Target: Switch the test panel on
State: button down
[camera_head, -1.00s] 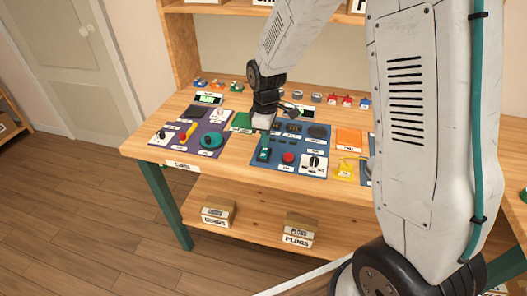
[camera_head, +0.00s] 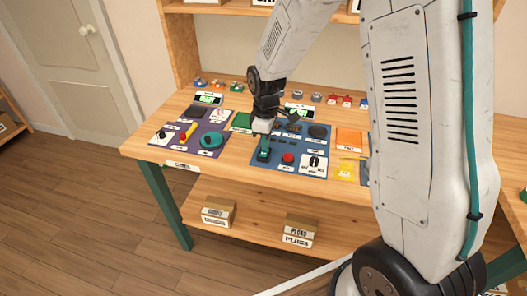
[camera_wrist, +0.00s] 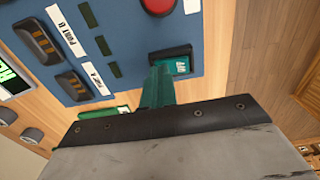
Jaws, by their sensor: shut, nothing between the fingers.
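The blue panel (camera_head: 257,157) lies on the workbench and carries a green rocker switch (camera_head: 263,155), a red button (camera_head: 288,158) and a white dial plate (camera_head: 313,166). Its label is too small to read. In the wrist view the rocker (camera_wrist: 171,63) sits in a dark frame, partly hidden by my fingers. My gripper (camera_head: 263,136) is shut and empty, with its green fingertips (camera_wrist: 158,74) at the rocker, seemingly touching it. The display behind the blue panel (camera_head: 299,112) is lit green, and its edge also shows in the wrist view (camera_wrist: 12,80).
An orange panel (camera_head: 349,139) and yellow part lie to the right. Small coloured parts line the back. Boxes stand on the lower shelf (camera_head: 260,220).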

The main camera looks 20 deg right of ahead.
notch_tip(320, 180, up, 7)
dwell(0.8)
dwell(0.4)
jog(key=shift+s+m, duration=0.3)
jog(key=shift+m, duration=0.2)
jog(key=s+d+r+m, duration=0.1)
jog(key=s+r+m, duration=0.2)
jog(key=s, duration=0.6)
jog(key=s+d+r+m, duration=0.1)
jog(key=s+r+m, duration=0.2)
jog(key=s+r, duration=0.4)
jog(key=s+d+r+m+t, duration=0.1)
jog(key=s+r+m, duration=0.2)
jog(key=s, duration=1)
notch_tip(320, 180, up, 2)
jog(key=shift+s+r+m, duration=0.2)
jog(key=shift+s+m, duration=0.05)
jog(key=shift+m, duration=0.15)
jog(key=shift+a, duration=0.1)
